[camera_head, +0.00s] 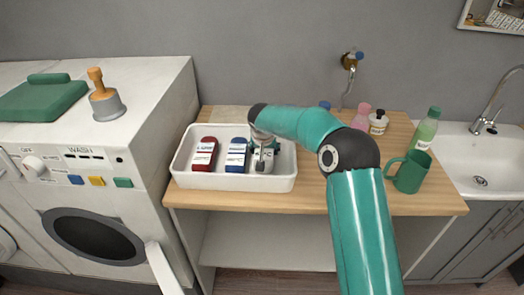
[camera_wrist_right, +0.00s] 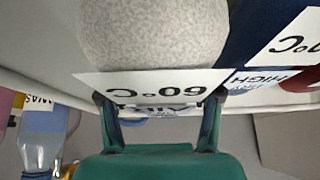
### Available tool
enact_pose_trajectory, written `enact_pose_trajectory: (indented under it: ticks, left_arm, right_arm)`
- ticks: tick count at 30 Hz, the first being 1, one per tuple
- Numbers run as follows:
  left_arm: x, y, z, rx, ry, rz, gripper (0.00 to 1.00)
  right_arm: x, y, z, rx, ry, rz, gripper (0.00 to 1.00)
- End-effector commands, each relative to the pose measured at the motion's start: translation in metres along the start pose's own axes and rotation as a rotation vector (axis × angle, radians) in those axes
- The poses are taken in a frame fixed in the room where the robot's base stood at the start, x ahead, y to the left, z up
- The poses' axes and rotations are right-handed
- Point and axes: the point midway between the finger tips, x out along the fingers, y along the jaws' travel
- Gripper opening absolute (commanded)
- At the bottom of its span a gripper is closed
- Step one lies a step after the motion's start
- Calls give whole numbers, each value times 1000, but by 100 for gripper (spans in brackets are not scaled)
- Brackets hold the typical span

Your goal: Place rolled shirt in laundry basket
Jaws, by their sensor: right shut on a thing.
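A light grey speckled roll (camera_head: 264,161) with a white label stands in or just over the right part of a white tray-like basket (camera_head: 234,183). My right gripper (camera_head: 262,145) comes down from above and is shut on this roll. In the right wrist view the grey roll (camera_wrist_right: 155,35) fills the top middle, its label reading "60°C", between the fingers of my right gripper (camera_wrist_right: 160,103). I cannot tell whether the roll touches the basket floor. A red roll (camera_head: 204,154) and a blue roll (camera_head: 237,155) sit to its left in the basket. My left gripper is not in view.
The basket stands on a wooden counter (camera_head: 310,202) beside a white washing machine (camera_head: 85,170). Right of my arm are a green mug (camera_head: 408,172), a green bottle (camera_head: 427,130), a pink bottle (camera_head: 362,117) and a white bottle (camera_head: 378,123). A sink (camera_head: 478,165) lies far right.

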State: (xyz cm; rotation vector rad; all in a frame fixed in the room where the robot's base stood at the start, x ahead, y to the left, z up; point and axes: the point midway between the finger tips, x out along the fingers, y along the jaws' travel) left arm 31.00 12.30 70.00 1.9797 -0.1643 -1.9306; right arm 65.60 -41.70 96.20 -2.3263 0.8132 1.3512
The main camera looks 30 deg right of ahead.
Motion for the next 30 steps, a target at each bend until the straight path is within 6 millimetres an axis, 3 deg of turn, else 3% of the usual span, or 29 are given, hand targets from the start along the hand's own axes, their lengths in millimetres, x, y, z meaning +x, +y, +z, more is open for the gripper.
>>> enact_pose_trajectory:
  ticks: [8, 9, 13, 23, 30]
  left_arm:
    - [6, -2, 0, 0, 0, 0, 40]
    - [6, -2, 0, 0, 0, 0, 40]
    - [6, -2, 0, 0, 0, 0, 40]
    - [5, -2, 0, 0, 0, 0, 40]
    - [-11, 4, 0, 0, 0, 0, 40]
  right_arm:
    - [3, 0, 1, 0, 2, -1, 24]
    - [3, 0, 2, 0, 1, 0, 66]
    - [3, 0, 2, 0, 0, 0, 87]
    - [3, -1, 2, -1, 0, -1, 89]
    - [-9, -1, -5, -2, 0, 0, 89]
